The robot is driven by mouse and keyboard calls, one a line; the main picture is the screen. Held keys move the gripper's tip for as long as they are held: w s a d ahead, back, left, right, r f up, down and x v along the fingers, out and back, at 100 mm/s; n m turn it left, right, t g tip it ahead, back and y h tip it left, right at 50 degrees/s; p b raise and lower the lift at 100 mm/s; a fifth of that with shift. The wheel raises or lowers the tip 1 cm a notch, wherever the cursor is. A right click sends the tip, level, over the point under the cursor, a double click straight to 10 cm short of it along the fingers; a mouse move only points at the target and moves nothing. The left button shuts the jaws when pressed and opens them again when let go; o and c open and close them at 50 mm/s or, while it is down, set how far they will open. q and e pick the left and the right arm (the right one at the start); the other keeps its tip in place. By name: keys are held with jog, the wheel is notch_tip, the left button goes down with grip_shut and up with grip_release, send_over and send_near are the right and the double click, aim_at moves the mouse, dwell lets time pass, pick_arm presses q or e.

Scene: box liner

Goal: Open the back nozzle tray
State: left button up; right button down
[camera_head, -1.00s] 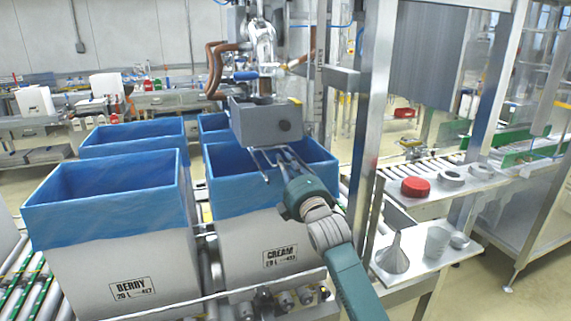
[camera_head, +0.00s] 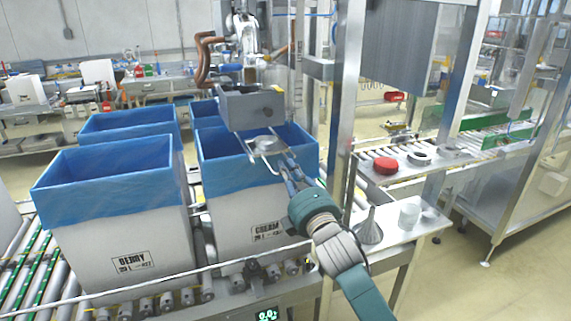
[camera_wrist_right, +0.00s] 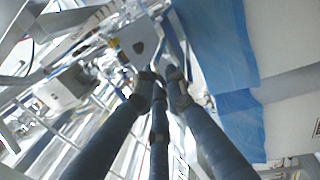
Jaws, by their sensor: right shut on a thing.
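The grey nozzle block (camera_head: 252,108) hangs over the blue-lined CREAM box (camera_head: 250,205). A thin metal nozzle tray (camera_head: 250,133) juts out below the block towards me, with a round pale part on it. My right gripper (camera_head: 281,167) is at the tray's near end, shut on it; the fingers partly hide the exact grip. In the right wrist view the blue-grey fingers (camera_wrist_right: 161,84) close in under a pale metal plate (camera_wrist_right: 130,42). My left gripper is not in view.
A blue-lined BERRY box (camera_head: 115,235) stands to the left, with more lined boxes behind. A steel post (camera_head: 345,100) rises right of my arm.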

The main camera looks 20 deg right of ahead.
jog(key=shift+s+f, duration=0.15)
jog(key=shift+s, duration=0.25)
jog(key=c, duration=1.9)
grip_release()
jog(key=shift+w+d, duration=0.1)
jog(key=s, duration=0.4)
jog(key=s+f, duration=0.1)
jog(key=s, duration=0.3)
jog(key=s+f, duration=0.1)
jog(key=s, duration=0.3)
jog(key=shift+d, duration=0.2)
jog(key=shift+w, duration=0.1)
